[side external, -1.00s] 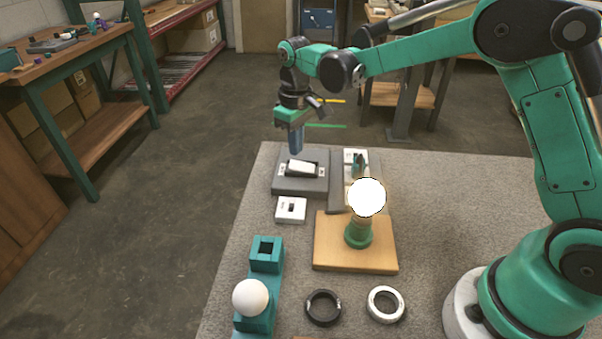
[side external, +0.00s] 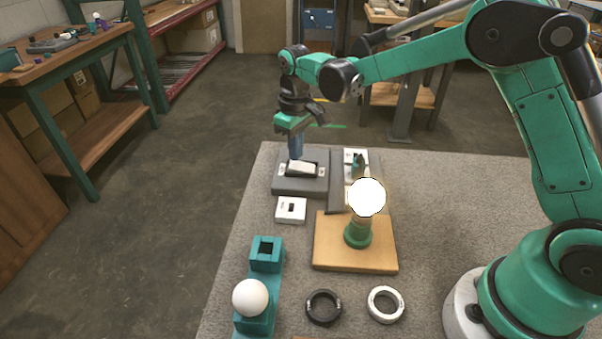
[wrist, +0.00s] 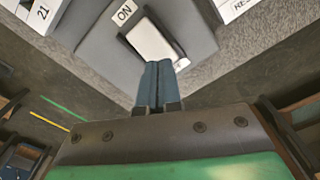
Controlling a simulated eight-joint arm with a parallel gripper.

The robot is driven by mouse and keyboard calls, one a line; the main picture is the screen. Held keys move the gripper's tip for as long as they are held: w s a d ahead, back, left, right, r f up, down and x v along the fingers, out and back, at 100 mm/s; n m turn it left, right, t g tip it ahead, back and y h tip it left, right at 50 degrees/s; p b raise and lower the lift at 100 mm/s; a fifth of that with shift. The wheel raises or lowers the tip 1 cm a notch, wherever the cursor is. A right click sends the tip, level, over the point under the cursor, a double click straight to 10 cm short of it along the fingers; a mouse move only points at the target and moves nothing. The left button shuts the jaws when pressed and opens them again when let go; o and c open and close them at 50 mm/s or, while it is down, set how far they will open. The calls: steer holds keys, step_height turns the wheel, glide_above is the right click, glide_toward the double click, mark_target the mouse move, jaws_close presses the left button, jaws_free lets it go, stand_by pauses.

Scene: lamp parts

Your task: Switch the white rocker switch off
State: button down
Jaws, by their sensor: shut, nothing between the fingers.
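The white rocker switch (side external: 302,168) sits in a grey housing (side external: 299,187) near the table's far left edge. In the wrist view the rocker (wrist: 153,42) has an ON label beside its upper-left end. My gripper (side external: 295,157) is shut and empty, its blue fingers pointing down at the rocker's left end in the side view. In the wrist view the fingertips (wrist: 159,66) overlap the rocker end away from ON; I cannot tell whether they touch it. The lamp's bulb (side external: 367,197) glows white on its green stem (side external: 358,237).
The lamp stands on a wooden base (side external: 329,255). A small white square part (side external: 283,214) lies in front of the switch housing. Nearby are a teal holder (side external: 265,263), a white ball (side external: 250,297), a black ring (side external: 312,310) and a white ring (side external: 375,308).

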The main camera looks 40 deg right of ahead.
mark_target(297, 165)
steer(key=shift+f, duration=0.95)
stand_by(0.3)
steer(key=shift+r, duration=3.55)
steer(key=shift+r, duration=0.1)
steer(key=s+d+r+m+t, duration=0.1)
steer(key=s+r+m+t, duration=0.2)
steer(key=s+t, duration=0.4)
steer(key=shift+s+d, duration=0.25)
steer(key=shift+s, duration=3.95)
steer(key=shift+r, duration=0.1)
